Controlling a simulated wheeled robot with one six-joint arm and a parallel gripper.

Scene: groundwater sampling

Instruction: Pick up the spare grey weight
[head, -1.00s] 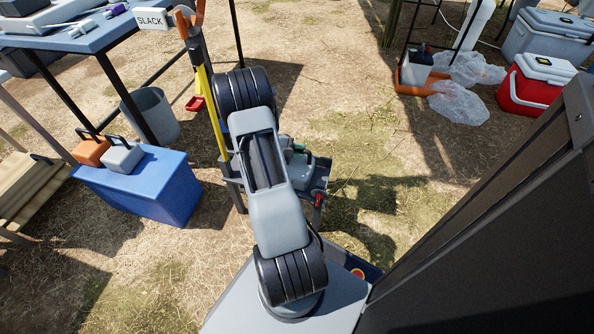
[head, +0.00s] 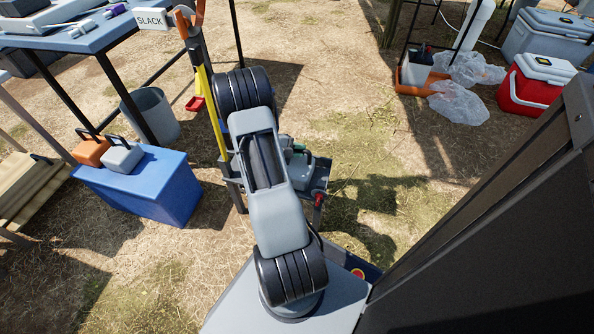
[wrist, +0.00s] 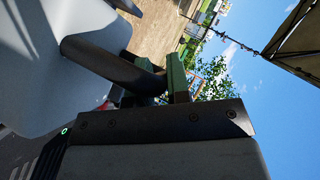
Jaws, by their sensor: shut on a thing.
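The grey weight (head: 122,155), a block with a looped handle, sits upright on the blue box (head: 185,190) at the left of the head view. An orange weight (head: 91,151) with a dark handle stands just left of it. My gripper (wrist: 165,80) shows in the wrist view with green finger pads.
A blue-topped table (head: 85,38) with a "SLACK" sign (head: 151,18) stands behind the blue box. A grey bucket (head: 150,116) is beneath it. A yellow post (head: 207,95) rises left of my arm. A red cooler (head: 535,88) is far right. Open ground lies right of centre.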

